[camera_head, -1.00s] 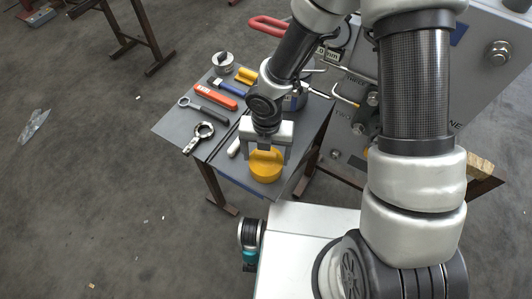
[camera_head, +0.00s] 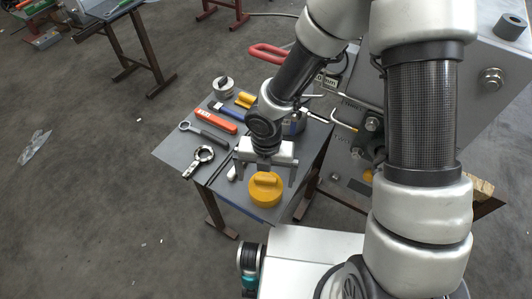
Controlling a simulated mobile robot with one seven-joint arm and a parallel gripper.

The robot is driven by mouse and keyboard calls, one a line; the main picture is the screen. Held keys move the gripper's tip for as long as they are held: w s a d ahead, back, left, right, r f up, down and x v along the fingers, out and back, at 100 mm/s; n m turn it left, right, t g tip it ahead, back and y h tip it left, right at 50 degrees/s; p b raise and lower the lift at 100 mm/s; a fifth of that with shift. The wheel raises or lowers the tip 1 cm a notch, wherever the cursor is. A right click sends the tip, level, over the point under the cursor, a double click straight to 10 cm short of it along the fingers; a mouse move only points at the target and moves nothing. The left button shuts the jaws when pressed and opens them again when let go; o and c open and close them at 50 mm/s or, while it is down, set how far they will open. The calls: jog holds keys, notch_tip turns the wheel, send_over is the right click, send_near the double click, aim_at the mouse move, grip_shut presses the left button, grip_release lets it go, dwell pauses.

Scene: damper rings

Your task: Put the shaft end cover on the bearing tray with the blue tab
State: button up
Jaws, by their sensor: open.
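A round yellow cover with a raised bar on top (camera_head: 265,190), which looks like the shaft end cover, sits at the near end of the grey table. My gripper (camera_head: 264,178) is open, with its fingers spread to either side above and behind the cover. It holds nothing that I can see. I cannot make out a bearing tray with a blue tab in this view.
The grey table (camera_head: 180,150) also carries a ring wrench (camera_head: 203,160), another wrench (camera_head: 205,132), an orange-red tool (camera_head: 216,119), a blue-handled tool (camera_head: 224,111), a yellow piece (camera_head: 245,99) and a metal cup (camera_head: 223,87). A large grey machine panel (camera_head: 480,130) stands at right.

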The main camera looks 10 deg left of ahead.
notch_tip(320, 180, up, 15)
jog(key=p, duration=0.4)
jog(key=shift+r, duration=0.1)
grip_shut()
dwell(0.5)
jog(key=shift+r, duration=0.1)
dwell(0.8)
notch_tip(320, 180, up, 12)
dwell(1.4)
jog(key=shift+s+d, duration=0.1)
dwell(0.4)
